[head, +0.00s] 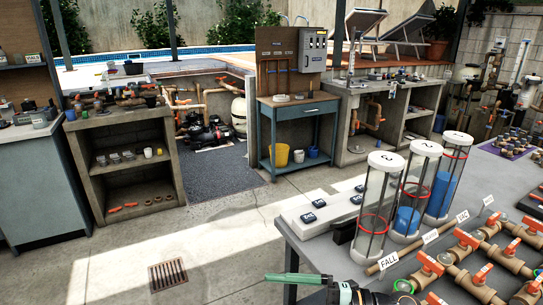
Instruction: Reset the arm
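The task names no object apart from the arm. A green and black item (345,291) shows at the bottom edge, in front of the near grey table (300,248). Its green rod points left past the table's corner.
A blue workbench (299,113) and a concrete shelf unit (120,165) stand behind. The floor (150,235) between is clear, with a drain grate (168,275).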

